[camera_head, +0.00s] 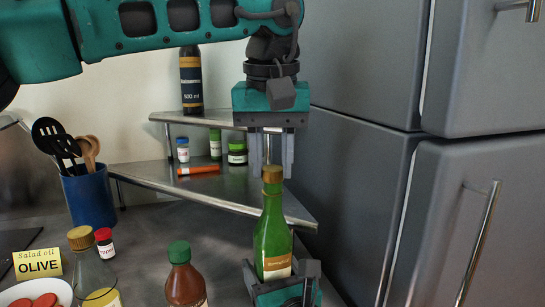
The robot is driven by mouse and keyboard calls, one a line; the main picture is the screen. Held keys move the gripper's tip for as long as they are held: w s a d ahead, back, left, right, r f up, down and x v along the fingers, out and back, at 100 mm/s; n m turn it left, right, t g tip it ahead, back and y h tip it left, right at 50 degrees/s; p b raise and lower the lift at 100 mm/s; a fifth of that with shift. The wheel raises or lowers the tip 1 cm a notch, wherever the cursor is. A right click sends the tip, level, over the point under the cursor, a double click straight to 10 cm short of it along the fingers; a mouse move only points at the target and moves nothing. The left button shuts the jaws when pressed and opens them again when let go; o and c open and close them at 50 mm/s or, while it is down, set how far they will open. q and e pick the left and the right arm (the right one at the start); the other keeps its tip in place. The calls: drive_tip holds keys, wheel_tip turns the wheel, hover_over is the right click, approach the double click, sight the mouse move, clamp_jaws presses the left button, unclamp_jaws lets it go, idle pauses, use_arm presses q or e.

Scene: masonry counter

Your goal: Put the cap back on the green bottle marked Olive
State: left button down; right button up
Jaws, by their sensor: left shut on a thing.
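A green bottle (271,237) with a tan label stands upright at the lower middle; its label is too small to read. A gold-brown cap (272,175) is at the top of its neck; I cannot tell whether it is seated or just above the mouth. My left gripper (273,169) points down from above, its fingers shut on the cap, in line with the bottle. My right gripper (283,271) is at the bottom edge, its jaws around the bottle's lower part. Its grip is unclear, and the bottle's base is hidden.
A yellow card (38,263) reads "Salad oil OLIVE", beside a clear gold-capped bottle (93,272). A green-capped sauce bottle (184,280) stands left of the green bottle. A corner shelf (215,190) with jars is behind, and a grey refrigerator (480,190) bounds the right.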

use_arm(q)
drive_tip(key=shift+f, duration=0.5)
drive_tip(key=m, duration=0.4)
drive_tip(key=shift+a+f+h, duration=0.1)
drive_tip(key=shift+f+h, duration=0.05)
drive_tip(key=shift+h, duration=0.15)
drive_tip(key=m, duration=0.5)
drive_tip(key=shift+w+m+g+h, duration=0.1)
drive_tip(key=shift+m+g+h, duration=0.2)
drive_tip(key=shift+g, duration=0.1)
drive_tip(key=c, duration=0.8)
unclamp_jaws()
